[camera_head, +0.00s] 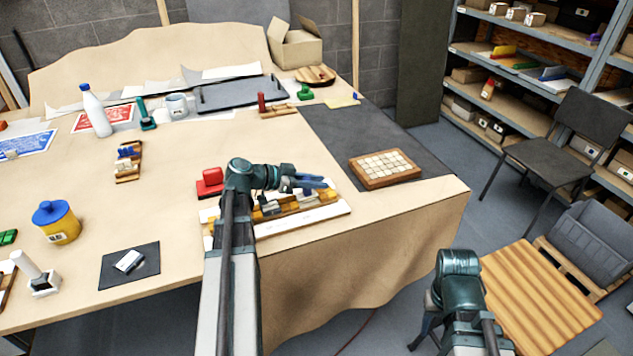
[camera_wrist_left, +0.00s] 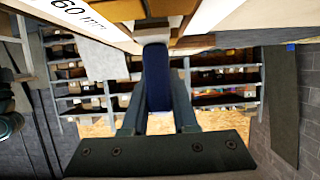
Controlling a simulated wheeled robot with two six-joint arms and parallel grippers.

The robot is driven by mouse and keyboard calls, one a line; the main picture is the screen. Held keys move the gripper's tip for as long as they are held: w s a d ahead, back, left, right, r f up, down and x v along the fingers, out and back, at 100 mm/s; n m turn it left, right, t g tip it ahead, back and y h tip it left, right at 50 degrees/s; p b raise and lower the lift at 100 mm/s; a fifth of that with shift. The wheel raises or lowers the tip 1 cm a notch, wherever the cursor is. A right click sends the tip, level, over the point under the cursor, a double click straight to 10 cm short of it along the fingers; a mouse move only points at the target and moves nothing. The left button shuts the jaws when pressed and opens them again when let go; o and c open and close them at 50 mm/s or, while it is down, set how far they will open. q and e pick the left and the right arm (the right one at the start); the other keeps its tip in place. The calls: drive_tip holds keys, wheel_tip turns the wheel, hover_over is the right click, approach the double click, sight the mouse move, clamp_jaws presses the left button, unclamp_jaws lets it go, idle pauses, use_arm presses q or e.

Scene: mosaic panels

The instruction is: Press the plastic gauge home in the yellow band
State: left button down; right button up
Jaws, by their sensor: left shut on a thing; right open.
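My left gripper (camera_head: 312,182) reaches over a long board (camera_head: 325,213) with a pale front strip near the table's front edge. In the left wrist view, its two fingers are shut on a dark blue piece (camera_wrist_left: 157,80), apparently the gauge. The piece's far end meets a pale part below yellow-brown blocks (camera_wrist_left: 172,8); I cannot tell how far in it sits. Yellow-brown and dark blocks stand along the board in the head view, partly hidden by my left arm. I cannot single out the yellow band. My right gripper (camera_head: 425,328) hangs low, off the table's front, open and empty.
A yellow pot (camera_head: 57,223) is at the left. A slatted wooden top (camera_head: 540,295) stands beyond my right arm.

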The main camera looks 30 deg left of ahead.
use_arm(q)
drive_tip(key=shift+f, duration=0.3)
drive_tip(key=c, duration=0.6)
unclamp_jaws()
drive_tip(key=p+v, duration=0.5)
drive_tip(key=v, duration=0.8)
drive_tip(key=shift+r, duration=0.1)
drive_tip(key=shift+s+a, duration=0.3)
drive_tip(key=shift+s, duration=0.05)
